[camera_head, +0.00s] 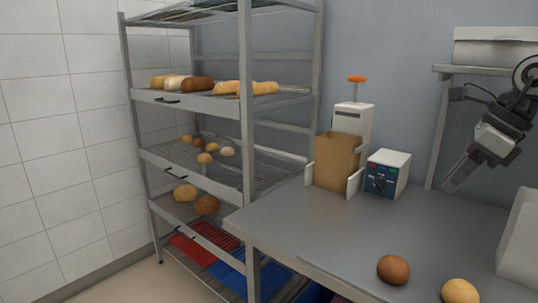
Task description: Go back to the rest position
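My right gripper (452,184) hangs at the right side of the view, above and toward the back of the grey table (330,229). Its fingers point down and to the left. They overlap in this view, so I cannot make out a gap between them. Nothing shows clearly in its grip. My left gripper and arm are out of view.
A metal rack (247,130) with bread stands left of the table. A paper bag (335,161) in a holder and a control box (387,174) stand at the table's back. Two round rolls (393,269) lie near the front. The table's middle is clear.

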